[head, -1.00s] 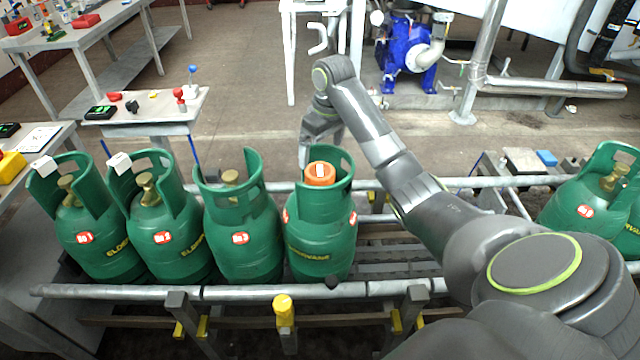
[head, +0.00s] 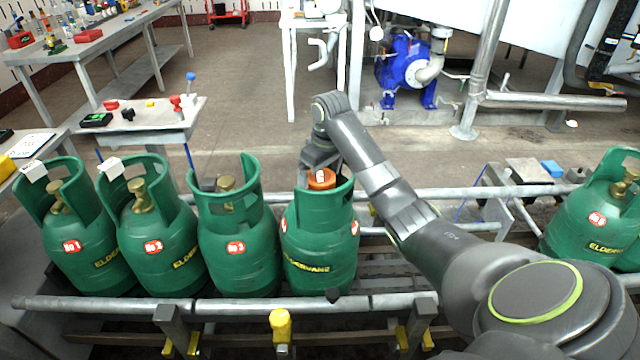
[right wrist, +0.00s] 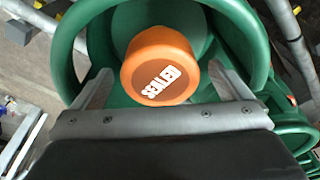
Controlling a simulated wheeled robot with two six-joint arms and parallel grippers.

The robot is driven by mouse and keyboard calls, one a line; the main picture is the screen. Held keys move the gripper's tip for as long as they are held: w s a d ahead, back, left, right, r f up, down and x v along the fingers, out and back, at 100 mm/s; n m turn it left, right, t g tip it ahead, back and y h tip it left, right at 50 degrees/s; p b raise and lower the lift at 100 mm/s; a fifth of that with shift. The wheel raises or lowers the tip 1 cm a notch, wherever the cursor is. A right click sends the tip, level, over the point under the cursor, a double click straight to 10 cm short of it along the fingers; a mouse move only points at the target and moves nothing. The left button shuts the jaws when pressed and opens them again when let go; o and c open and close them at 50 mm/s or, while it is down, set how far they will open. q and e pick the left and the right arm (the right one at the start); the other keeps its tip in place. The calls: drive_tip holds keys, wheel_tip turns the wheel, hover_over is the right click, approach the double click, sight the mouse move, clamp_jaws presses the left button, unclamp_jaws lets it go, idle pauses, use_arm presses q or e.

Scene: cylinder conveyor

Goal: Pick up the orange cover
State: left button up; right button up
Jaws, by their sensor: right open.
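The orange cover (head: 321,179) sits on top of the green gas cylinder (head: 320,245) that stands at the right end of the row, inside its collar. In the right wrist view the cover (right wrist: 158,62) is a round orange cap with a white label. My right gripper (right wrist: 165,88) is open, with one finger on each side of the near part of the cover and visible gaps between. In the head view my right gripper (head: 312,172) is at the collar, its fingers partly hidden by the collar. My left gripper is not in view.
Three more green cylinders (head: 238,250) stand close to the left on the rail conveyor (head: 380,304). Another cylinder (head: 595,215) stands far right.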

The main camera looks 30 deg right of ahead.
drive_tip(key=shift+f, duration=0.2)
drive_tip(key=c, duration=1)
drive_tip(key=shift+r, duration=0.1)
drive_tip(key=shift+c, duration=0.3)
